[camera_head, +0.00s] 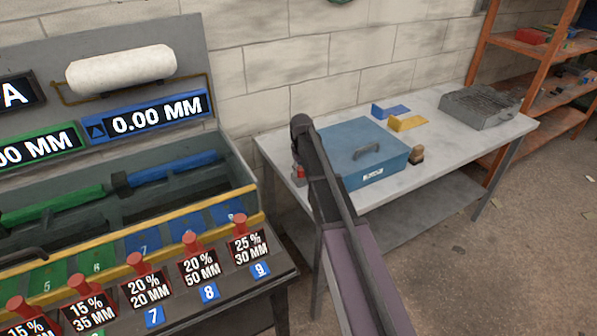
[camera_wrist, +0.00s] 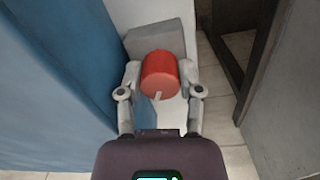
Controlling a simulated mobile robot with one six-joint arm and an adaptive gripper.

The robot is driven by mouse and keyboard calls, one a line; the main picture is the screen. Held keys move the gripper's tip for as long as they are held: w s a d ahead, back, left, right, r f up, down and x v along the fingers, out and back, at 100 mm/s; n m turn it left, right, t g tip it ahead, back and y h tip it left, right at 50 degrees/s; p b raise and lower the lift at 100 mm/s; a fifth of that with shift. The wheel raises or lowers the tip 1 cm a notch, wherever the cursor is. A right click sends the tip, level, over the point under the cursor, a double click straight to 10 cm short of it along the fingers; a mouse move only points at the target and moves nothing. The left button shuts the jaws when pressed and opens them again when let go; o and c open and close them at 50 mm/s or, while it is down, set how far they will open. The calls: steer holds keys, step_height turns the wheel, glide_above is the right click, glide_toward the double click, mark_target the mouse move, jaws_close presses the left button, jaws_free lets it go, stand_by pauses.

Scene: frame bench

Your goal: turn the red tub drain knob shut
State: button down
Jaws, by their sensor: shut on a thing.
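The red tub drain knob (camera_wrist: 161,73) is a short red cylinder with a small pale mark on its face, pointing down and slightly left in the wrist view. A grey block is behind it. My gripper (camera_wrist: 159,78) has one finger on each side of the knob and is shut on it. In the head view a bit of the red knob (camera_head: 300,173) shows at the left end of the blue tub (camera_head: 372,140), mostly hidden by my arm. The tub has a dark handle on its lid and a white label; its side also shows in the wrist view (camera_wrist: 50,80).
The tub is on a grey table (camera_head: 440,165) with blue and yellow brackets (camera_head: 407,123), a small brown-topped object (camera_head: 416,155) and a grey tray (camera_head: 480,108). A bench (camera_head: 150,215) with red knobs and number cards stands at left. Orange shelves (camera_head: 480,50) stand at right.

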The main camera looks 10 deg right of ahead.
steer(key=n, duration=0.5)
steer(key=shift+w, duration=0.25)
stand_by(0.4)
steer(key=shift+c, duration=1.3)
jaws_free()
steer(key=shift+a, duration=0.1)
steer(key=shift+s, duration=0.1)
steer(key=shift+s+r, duration=0.1)
steer(key=shift+s, duration=0.05)
